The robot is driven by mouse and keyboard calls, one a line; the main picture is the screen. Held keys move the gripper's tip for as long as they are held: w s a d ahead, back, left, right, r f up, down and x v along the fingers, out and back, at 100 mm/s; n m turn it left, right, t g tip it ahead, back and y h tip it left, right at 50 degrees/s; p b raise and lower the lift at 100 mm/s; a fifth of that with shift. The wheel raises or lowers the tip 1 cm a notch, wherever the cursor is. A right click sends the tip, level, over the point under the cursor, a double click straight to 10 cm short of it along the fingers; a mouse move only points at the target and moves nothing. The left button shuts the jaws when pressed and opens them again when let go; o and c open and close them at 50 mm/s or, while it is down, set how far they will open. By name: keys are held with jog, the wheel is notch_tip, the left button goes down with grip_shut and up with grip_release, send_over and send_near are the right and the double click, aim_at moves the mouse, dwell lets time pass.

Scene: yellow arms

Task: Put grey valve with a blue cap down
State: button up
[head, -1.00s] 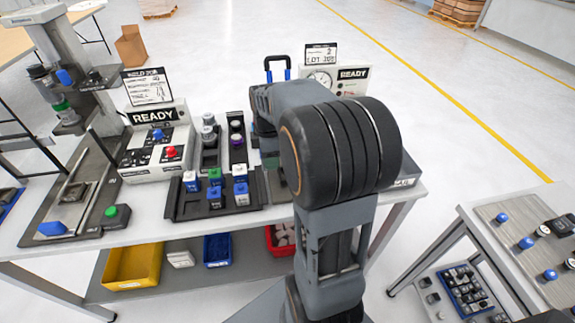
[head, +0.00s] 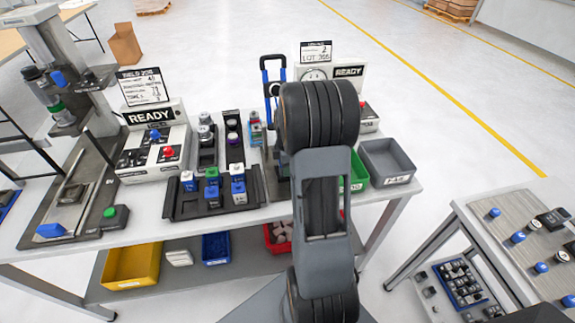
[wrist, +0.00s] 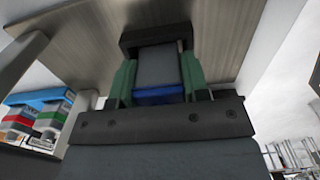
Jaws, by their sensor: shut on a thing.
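In the wrist view, my gripper (wrist: 158,82) has its green-padded fingers shut on a grey block with a blue band, the grey valve with a blue cap (wrist: 160,62). The blue part faces the gripper body. A black piece lies across the far end of the valve; I cannot tell whether they touch. In the head view my own arm hides the gripper and the held valve. Similar blocks with blue and green caps stand in the black tray (head: 178,212) on the bench.
A blue-handled fixture (head: 272,88) stands partly behind my arm. Right of the arm are a green bin (head: 359,172) and an open grey bin (head: 390,160). A READY box (head: 150,150) stands left. A side table (head: 490,235) is at right.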

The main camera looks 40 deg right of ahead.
jog(key=shift+f, duration=0.1)
jog(key=shift+s+a+f+b, duration=0.15)
jog(key=shift+s+f+b, duration=0.1)
jog(key=shift+f+b, duration=0.35)
jog(key=o, duration=0.9)
jog(key=shift+f, duration=0.2)
jog(key=shift+o, duration=0.2)
jog(key=r, duration=0.8)
jog(key=r+p, duration=0.1)
jog(key=r, duration=0.4)
jog(key=shift+w, duration=0.25)
jog(key=s+a+r+m+t, duration=0.1)
jog(key=s+a+m+t, duration=0.1)
jog(key=s+a+m, duration=0.4)
jog(key=s+a+r+m+t, duration=0.1)
jog(key=s+a+m, duration=0.5)
jog(key=a, duration=0.8)
jog(key=shift+s+a+r+m+t, duration=0.15)
jog(key=shift+a+r+m+t, duration=0.1)
jog(key=shift+m+t, duration=0.15)
